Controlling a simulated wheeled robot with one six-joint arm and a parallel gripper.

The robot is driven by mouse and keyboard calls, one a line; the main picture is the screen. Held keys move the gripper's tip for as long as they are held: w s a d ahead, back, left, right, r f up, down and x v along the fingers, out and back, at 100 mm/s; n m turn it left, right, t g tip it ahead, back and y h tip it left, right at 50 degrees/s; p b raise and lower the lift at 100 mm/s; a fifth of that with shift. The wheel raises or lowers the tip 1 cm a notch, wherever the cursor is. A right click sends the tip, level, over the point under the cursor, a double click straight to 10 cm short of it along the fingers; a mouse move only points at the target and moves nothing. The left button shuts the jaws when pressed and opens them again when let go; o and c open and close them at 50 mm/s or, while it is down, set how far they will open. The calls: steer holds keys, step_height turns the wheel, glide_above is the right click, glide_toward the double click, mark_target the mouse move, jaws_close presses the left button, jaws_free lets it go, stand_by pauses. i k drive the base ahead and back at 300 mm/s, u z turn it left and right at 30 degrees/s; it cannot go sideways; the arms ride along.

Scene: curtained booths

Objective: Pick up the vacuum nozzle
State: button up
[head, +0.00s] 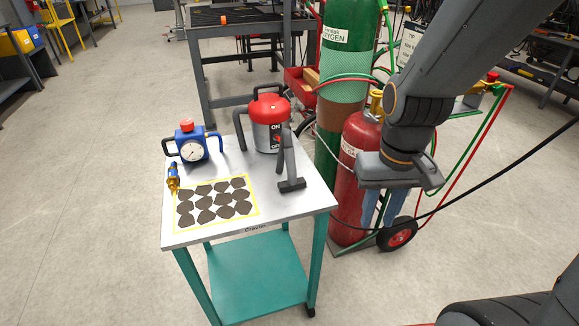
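The vacuum nozzle (291,184) is a dark grey wand with a flat, wide foot. It leans down from the vacuum's side, with its foot low near the right edge of the small table (295,211). The vacuum (267,133) is a silver canister with a red top, an ON/OFF label and a dark hose at its left. My gripper (382,220) hangs to the right of the table, in front of the gas cylinders and apart from the nozzle. Its two bluish fingers point down with a gap between them, and nothing shows in it.
A blue gauge device (193,145), a small blue-and-brass fitting (173,180) and a yellow-framed sheet with several dark pieces (250,209) are on the table. Green (345,75) and red (349,190) cylinders stand on a wheeled cart close behind my gripper. Floor at left is clear.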

mark_target(292, 183)
steer(key=k, duration=0.5)
steer(key=u, duration=1.45)
steer(key=i, duration=0.95)
steer(key=z, duration=2.05)
